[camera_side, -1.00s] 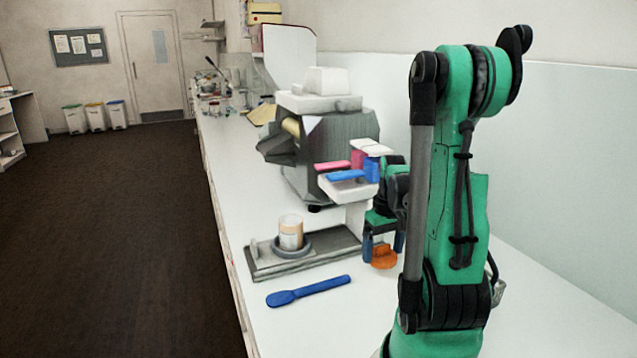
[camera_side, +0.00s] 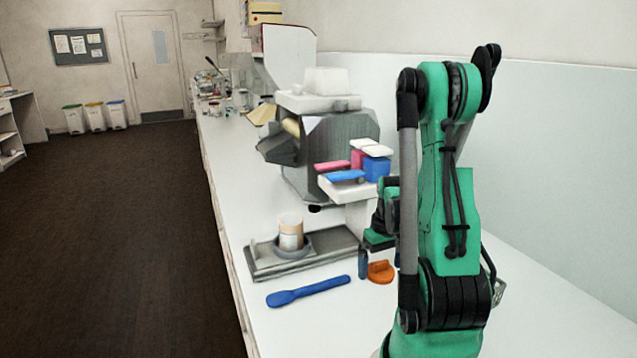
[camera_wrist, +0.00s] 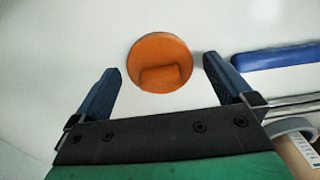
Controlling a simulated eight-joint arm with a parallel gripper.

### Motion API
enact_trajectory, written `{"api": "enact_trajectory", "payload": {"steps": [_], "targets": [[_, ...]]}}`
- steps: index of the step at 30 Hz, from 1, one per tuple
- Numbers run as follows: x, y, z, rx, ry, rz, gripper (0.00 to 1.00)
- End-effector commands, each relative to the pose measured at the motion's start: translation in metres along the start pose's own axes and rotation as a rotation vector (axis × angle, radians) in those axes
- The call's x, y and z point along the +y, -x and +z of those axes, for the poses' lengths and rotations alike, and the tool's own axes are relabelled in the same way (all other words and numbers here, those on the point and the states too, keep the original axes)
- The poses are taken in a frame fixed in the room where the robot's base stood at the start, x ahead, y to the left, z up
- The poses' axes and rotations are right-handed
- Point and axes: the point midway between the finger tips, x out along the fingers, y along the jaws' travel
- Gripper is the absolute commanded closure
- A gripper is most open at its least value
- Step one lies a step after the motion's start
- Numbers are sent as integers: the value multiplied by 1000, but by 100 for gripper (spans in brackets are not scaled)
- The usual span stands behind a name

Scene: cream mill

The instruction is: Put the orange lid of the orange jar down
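The orange lid (camera_side: 381,272) lies on the white counter, to the right of the blue spoon. In the wrist view the lid (camera_wrist: 160,52) is a round orange disc with a raised grip on top. My gripper (camera_wrist: 161,66) is open, its two blue fingers apart on either side of the lid with gaps showing. In the side view my arm hides part of the gripper (camera_side: 378,262). The jar (camera_side: 290,233), with pale orange contents and a label, stands open in a grey ring on the metal base; its edge shows at the wrist view's lower right.
The blue spoon (camera_side: 308,291) lies in front of the metal base (camera_side: 330,256). A grey mill (camera_side: 325,150) stands behind, with a white shelf (camera_side: 345,190) carrying pink, blue and white boxes. The counter around the lid looks clear.

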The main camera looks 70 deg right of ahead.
Motion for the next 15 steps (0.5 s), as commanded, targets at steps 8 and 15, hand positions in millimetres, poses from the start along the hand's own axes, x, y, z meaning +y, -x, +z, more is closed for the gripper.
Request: {"api": "enact_trajectory", "payload": {"steps": [8, 15], "targets": [[0, 9, 0, 0, 0, 0, 0], [0, 40, 0, 0, 0, 0, 0]]}}
